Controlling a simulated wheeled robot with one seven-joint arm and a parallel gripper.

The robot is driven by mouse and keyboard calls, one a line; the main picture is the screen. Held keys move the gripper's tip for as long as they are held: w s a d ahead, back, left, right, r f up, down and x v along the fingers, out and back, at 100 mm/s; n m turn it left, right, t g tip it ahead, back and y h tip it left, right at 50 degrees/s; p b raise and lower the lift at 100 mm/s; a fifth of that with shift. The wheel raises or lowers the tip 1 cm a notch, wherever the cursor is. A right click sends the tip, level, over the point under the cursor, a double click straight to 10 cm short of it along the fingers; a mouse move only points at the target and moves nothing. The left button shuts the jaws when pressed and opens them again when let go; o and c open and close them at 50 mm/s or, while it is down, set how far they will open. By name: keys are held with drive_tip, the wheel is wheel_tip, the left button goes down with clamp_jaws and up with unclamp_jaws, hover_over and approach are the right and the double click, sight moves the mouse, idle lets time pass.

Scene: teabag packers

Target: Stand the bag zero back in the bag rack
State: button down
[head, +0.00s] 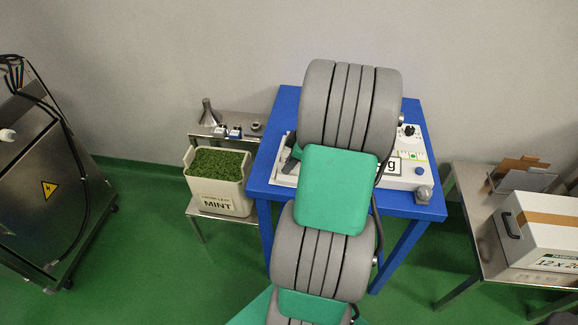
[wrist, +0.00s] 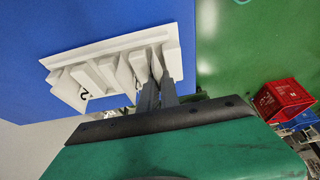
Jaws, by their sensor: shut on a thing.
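The bag rack (wrist: 112,43) shows in the wrist view as a white base with a row of upright white pieces on the blue table. One white piece carries a black mark like a 2. My gripper (wrist: 158,82) is at the right end of the row. Its dark fingers are shut on a thin white piece (wrist: 155,65), taken as bag zero, which is mostly hidden between them. It stands at or in the rack's end; I cannot tell whether it is seated. In the head view my arm hides the gripper and the rack.
The blue table (head: 430,207) bears a white panel (head: 410,178) with knobs. A mint bin (head: 217,197) and a small shelf (head: 262,121) stand left. A side table with a white carton (head: 545,235) stands right. The wrist view shows a red crate (wrist: 283,99).

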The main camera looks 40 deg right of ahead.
drive_tip(key=shift+s+a+f, duration=0.15)
drive_tip(key=shift+s+f, duration=0.05)
drive_tip(key=shift+f, duration=0.3)
drive_tip(key=shift+s+a+f, duration=0.15)
drive_tip(key=shift+s+f, duration=0.05)
drive_tip(key=shift+f, duration=0.25)
drive_tip(key=c, duration=1.6)
unclamp_jaws()
drive_tip(key=shift+f, duration=0.1)
drive_tip(key=shift+r, duration=0.45)
drive_tip(key=w+d+p+v, duration=0.1)
drive_tip(key=v, duration=1.2)
drive_tip(key=w+a+r+m+g, duration=0.1)
drive_tip(key=w+a, duration=0.1)
drive_tip(key=a, duration=0.5)
drive_tip(key=w+a+r+m, duration=0.1)
drive_tip(key=w+a, duration=0.2)
drive_tip(key=a, duration=0.4)
drive_tip(key=s+a+f+m+h, duration=0.1)
drive_tip(key=s+a+m, duration=0.1)
drive_tip(key=a, duration=0.6)
drive_tip(key=s+a+f+m+h, duration=0.1)
drive_tip(key=s+a+m, duration=0.2)
drive_tip(key=a, duration=0.6)
drive_tip(key=shift+s+h, duration=0.3)
drive_tip(key=shift+s, duration=0.4)
